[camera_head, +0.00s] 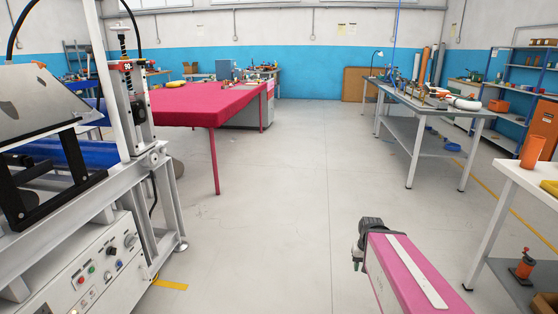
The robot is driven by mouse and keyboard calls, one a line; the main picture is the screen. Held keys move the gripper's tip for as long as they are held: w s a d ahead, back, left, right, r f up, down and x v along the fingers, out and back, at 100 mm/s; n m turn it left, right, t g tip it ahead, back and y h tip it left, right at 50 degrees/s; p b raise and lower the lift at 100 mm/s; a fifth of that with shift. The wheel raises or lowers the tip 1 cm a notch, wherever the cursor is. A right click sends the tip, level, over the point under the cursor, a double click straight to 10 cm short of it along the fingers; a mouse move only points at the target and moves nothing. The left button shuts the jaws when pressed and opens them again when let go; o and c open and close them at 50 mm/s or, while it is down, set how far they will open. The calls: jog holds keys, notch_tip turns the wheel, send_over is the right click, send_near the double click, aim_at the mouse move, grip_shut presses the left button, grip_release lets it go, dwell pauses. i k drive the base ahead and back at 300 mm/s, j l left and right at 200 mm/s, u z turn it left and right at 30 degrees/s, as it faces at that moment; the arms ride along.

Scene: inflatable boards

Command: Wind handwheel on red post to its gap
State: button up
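A machine frame (120,190) stands at the left. On its upright is a red block (123,66) with white marks that look like a number. A threaded screw (122,45) rises above the block, with a small pale round top (119,28) that may be the handwheel. The gap is too small to make out. My pink arm enters at the lower right, and a dark end, apparently my gripper (359,256), stands over the bare floor, well to the right of the machine and apart from it. Its fingers are not clear enough to tell open or shut.
A control panel (98,265) with buttons is on the machine's lower front. A red-covered table (205,100) stands behind it. A grey workbench (425,105) and a white table (520,178) are at the right. The floor (285,190) between is clear.

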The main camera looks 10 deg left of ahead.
aim_at(120, 27)
jog(key=i+u, duration=0.2)
jog(key=i, duration=0.35)
jog(key=i+l+u, duration=0.2)
jog(key=i, duration=0.3)
jog(key=i+l+u, duration=0.2)
jog(key=i, duration=0.35)
